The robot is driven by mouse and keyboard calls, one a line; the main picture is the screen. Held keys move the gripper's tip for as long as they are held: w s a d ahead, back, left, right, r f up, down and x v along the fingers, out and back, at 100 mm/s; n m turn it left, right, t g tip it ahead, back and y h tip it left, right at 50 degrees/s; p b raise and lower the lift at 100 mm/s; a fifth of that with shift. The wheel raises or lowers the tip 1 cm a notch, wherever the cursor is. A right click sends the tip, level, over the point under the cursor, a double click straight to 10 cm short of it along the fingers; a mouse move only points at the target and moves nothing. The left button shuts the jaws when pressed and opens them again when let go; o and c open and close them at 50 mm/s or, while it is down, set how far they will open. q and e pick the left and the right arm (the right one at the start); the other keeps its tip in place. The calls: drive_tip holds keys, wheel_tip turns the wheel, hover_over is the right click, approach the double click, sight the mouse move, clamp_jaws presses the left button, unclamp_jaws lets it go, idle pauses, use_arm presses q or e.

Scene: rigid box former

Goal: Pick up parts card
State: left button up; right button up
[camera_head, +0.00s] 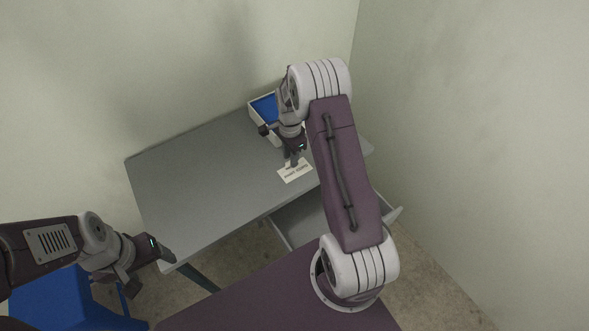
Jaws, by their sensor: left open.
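The parts card (296,174), a small pale card with dark print, lies on the grey table (200,180) near its front edge, right of the middle. My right gripper (292,163) points down at the card's far edge, its fingertips overlapping the card in the picture. I cannot tell whether they touch it or whether the jaws are open. My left gripper (152,275) is open and empty, off the table's front left corner, well away from the card.
A white box with a blue inside (264,107) stands at the back of the table, partly hidden by my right arm. An open drawer (284,229) juts from the table's front. A blue object (50,300) stands at lower left. The table's left half is clear; walls rise behind and right.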

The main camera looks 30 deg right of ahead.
drive_tip(key=shift+w+f, duration=0.1)
drive_tip(key=shift+f, duration=0.4)
clamp_jaws()
drive_tip(key=shift+r, duration=0.1)
